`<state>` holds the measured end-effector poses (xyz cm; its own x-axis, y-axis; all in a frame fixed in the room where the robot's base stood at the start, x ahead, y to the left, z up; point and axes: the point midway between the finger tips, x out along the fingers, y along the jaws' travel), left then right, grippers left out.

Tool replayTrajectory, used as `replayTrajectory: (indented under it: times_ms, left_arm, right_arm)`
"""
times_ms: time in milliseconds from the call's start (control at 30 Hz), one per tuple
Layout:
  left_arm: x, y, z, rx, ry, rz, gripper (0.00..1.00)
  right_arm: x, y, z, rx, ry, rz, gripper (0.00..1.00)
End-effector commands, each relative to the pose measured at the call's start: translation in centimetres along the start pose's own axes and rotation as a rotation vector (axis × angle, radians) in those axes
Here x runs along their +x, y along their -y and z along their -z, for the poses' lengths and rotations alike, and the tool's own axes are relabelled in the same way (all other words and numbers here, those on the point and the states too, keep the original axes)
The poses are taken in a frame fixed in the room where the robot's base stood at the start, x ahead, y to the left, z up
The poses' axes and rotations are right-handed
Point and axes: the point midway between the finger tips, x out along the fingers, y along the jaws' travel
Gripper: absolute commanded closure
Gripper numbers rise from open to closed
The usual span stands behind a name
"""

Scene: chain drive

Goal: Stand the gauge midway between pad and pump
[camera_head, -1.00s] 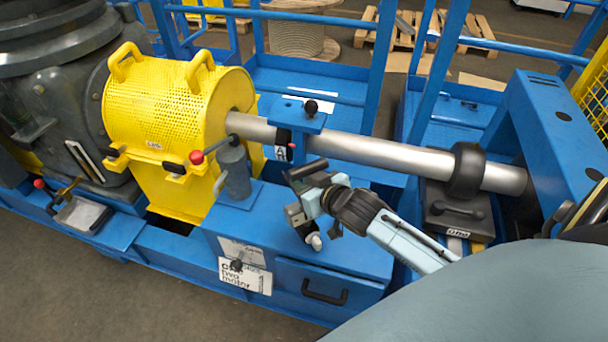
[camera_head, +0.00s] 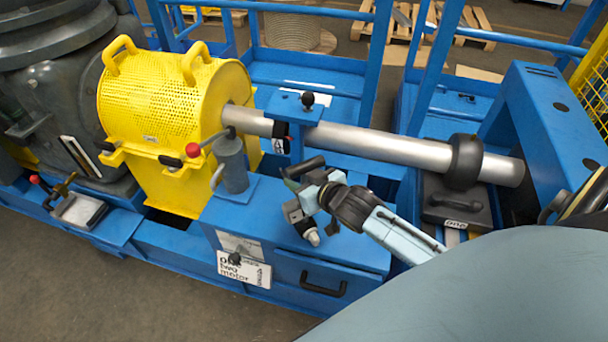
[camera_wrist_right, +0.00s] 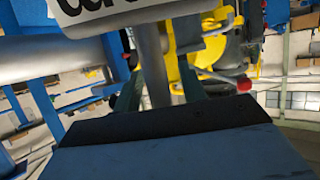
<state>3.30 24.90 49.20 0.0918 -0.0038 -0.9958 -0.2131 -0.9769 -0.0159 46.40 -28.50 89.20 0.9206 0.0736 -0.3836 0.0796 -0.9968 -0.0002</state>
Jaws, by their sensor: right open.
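My right gripper (camera_head: 292,194) is open above the blue bench, to the right of an upright grey cylinder. This cylinder (camera_head: 231,166), with a side handle and a black-knobbed top, looks like the pump. In the right wrist view a grey cylinder (camera_wrist_right: 152,65) shows between the open fingers (camera_wrist_right: 160,92); I cannot tell whether they touch it. A pale flat plate (camera_head: 80,210) at the lower left may be the pad. I cannot identify the gauge with certainty. My left gripper is not in view.
A thick grey shaft (camera_head: 380,148) runs behind my right gripper, from the perforated yellow guard (camera_head: 165,100) to the blue housing at right. A black box with a handle (camera_head: 452,202) sits under the shaft. Bare blue bench top lies around the gripper.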

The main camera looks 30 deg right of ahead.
Motion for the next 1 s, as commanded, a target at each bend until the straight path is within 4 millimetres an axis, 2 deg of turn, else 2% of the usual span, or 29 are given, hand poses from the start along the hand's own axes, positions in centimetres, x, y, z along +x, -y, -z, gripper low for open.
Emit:
replayTrajectory:
  times_ms: [167, 500, 700, 1000]
  left_arm:
    - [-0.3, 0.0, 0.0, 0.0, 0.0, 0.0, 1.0]
    - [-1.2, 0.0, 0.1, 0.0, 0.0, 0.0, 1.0]
    - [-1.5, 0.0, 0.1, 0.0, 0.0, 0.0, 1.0]
    - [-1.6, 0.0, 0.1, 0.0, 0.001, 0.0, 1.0]
  right_arm:
    - [-1.2, 0.0, 0.2, 0.001, 0.002, 0.0, 0.59]
    - [-7.8, 0.0, 0.2, 0.001, 0.003, 0.0, 0.59]
    - [-10.8, 0.0, 0.2, 0.001, 0.001, 0.0, 0.59]
    - [-12.1, 0.0, 0.3, 0.0, -0.001, 0.0, 0.59]
